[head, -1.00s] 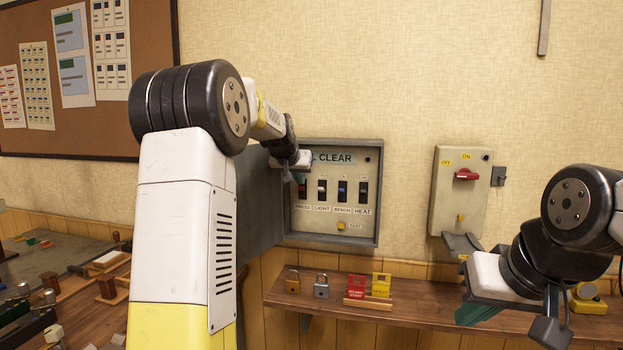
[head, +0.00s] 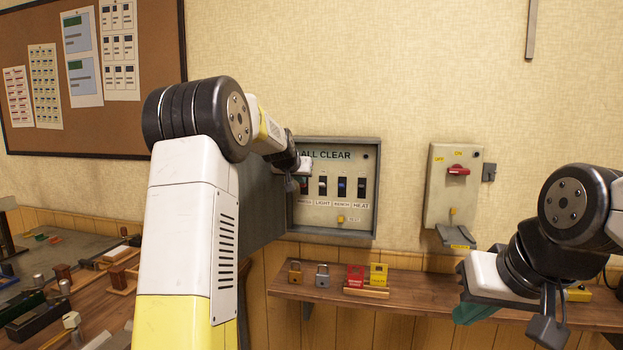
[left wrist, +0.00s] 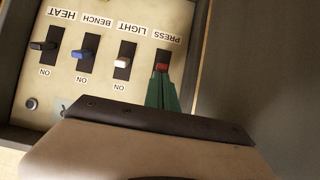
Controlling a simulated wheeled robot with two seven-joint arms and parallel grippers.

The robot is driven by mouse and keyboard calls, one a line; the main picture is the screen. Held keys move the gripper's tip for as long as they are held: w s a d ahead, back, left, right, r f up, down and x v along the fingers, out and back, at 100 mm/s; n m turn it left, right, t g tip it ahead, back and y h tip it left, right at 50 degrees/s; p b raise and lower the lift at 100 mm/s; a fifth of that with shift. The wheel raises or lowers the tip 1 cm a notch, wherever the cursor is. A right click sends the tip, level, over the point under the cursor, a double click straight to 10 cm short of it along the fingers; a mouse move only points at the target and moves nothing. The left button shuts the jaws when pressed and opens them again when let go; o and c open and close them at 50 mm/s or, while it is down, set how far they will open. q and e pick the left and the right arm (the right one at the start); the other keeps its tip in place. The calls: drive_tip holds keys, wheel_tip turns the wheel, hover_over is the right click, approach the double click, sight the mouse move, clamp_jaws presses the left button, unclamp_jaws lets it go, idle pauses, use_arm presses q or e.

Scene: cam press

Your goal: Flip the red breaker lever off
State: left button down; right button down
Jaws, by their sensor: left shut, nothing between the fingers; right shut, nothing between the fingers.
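The red breaker lever (left wrist: 161,67) sits in the PRESS slot, the end slot of the breaker panel (head: 340,231). In the left wrist view the panel appears upside down. My left gripper (left wrist: 163,92) is shut, its green fingertips right at the red lever on its ON side. I cannot tell whether they touch it. In the head view my left wrist covers most of the PRESS slot. My right gripper (head: 468,313) is shut and empty, in front of the shelf at the right, away from the panel.
White (left wrist: 122,62), blue (left wrist: 82,54) and dark (left wrist: 44,46) levers stand beside the red one. A grey box with a red handle (head: 458,170) hangs to the right. Padlocks and tags line the wooden shelf (head: 420,296). The panel's open door (head: 262,215) is at its left.

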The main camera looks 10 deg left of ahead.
use_arm(q)
drive_tip(key=f, duration=0.1)
drive_tip(key=s+f, duration=0.1)
drive_tip(key=shift+f, duration=0.4)
drive_tip(key=shift+r, duration=0.2)
drive_tip(key=shift+r, duration=0.65)
